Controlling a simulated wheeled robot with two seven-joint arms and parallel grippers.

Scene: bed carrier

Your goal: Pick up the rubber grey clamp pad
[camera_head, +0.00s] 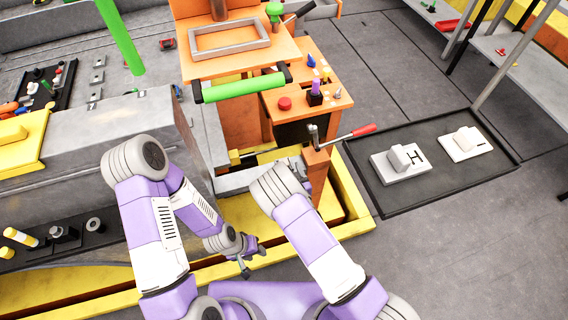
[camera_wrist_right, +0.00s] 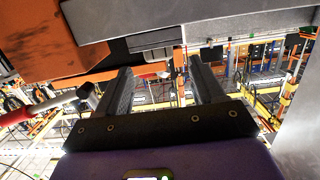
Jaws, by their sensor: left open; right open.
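In the right wrist view a small dark grey block (camera_wrist_right: 156,42) sits against the underside of a grey metal bar (camera_wrist_right: 225,18). It looks like the clamp pad, but I cannot be sure. My right gripper (camera_wrist_right: 160,66) is open, with the block just beyond and between its fingertips; the fingers hold nothing. In the head view my right wrist is beside the orange machine, and its fingers are hidden. My left gripper (camera_head: 250,262) is open and empty, low by the yellow base edge. I cannot make out the pad in the head view.
A red-handled lever (camera_head: 350,134) stands on an orange post close to my right wrist. A green bar (camera_head: 243,86) crosses the orange machine (camera_head: 240,125). A dark floor mat (camera_head: 425,190) holds two pale blocks. Open floor lies at the right.

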